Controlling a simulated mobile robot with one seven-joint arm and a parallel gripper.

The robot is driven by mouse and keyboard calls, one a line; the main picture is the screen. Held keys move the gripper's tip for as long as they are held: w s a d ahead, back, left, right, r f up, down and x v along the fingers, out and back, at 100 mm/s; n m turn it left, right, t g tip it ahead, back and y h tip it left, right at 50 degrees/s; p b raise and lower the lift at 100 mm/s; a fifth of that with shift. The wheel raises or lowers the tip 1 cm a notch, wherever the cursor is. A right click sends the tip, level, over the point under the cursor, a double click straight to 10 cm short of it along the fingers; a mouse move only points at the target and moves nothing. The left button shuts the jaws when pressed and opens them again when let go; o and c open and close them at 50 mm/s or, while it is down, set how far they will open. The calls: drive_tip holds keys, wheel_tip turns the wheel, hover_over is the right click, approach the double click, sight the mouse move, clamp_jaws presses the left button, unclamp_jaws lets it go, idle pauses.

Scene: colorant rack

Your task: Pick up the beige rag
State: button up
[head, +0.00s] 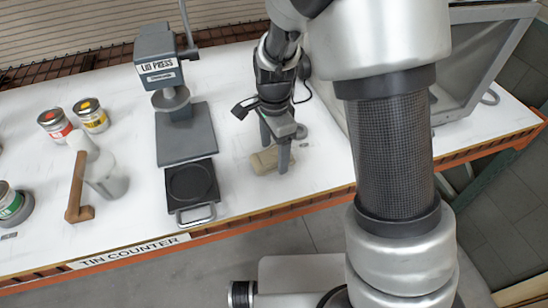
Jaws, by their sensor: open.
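The beige rag (262,163) lies on the white counter, to the right of the lid press. It is a small, rolled or folded bundle. My gripper (275,160) points down right at the rag, with its fingers apart. One finger stands in front of the rag's right part and hides some of it. The other finger is behind the rag. I cannot tell whether the fingers touch the rag.
The grey lid press (184,130) with its black plate (190,184) stands just left of the rag. A wooden-handled tool (77,190), a whitish bottle (106,178) and several tins (90,115) are further left. A grey-framed box (478,60) stands at right. The counter (234,205) ends close in front.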

sight(274, 154)
drive_tip(key=shift+f, duration=0.4)
drive_tip(key=shift+c, duration=0.4)
drive_tip(key=c, duration=1.1)
drive_tip(key=shift+o, duration=0.2)
drive_tip(key=shift+r, duration=0.1)
wheel_tip(274, 154, up, 10)
drive_tip(key=shift+p, duration=0.4)
